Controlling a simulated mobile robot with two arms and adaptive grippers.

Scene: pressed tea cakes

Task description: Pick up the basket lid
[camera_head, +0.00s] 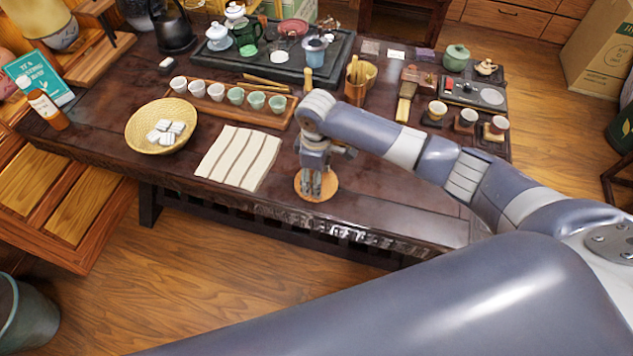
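A round, flat tan disc (328,193), which looks like the basket lid, lies near the front edge of the dark table, right of the striped cloth. My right gripper (312,190) points straight down over its middle. The fingertips are close together at the disc's surface. The gripper hides the centre of the disc, and I cannot tell whether the fingers hold anything there. A yellow woven basket (135,137) stands open on the left of the table with several white wrapped pieces (165,131) in it. My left gripper is not in view.
A striped cream cloth (238,157) lies between basket and disc. Behind it is a wooden tray (284,121) with several small cups. A wooden tool holder (355,88) stands behind my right wrist. Small cups (437,111) stand on the right. The table front right of the disc is clear.

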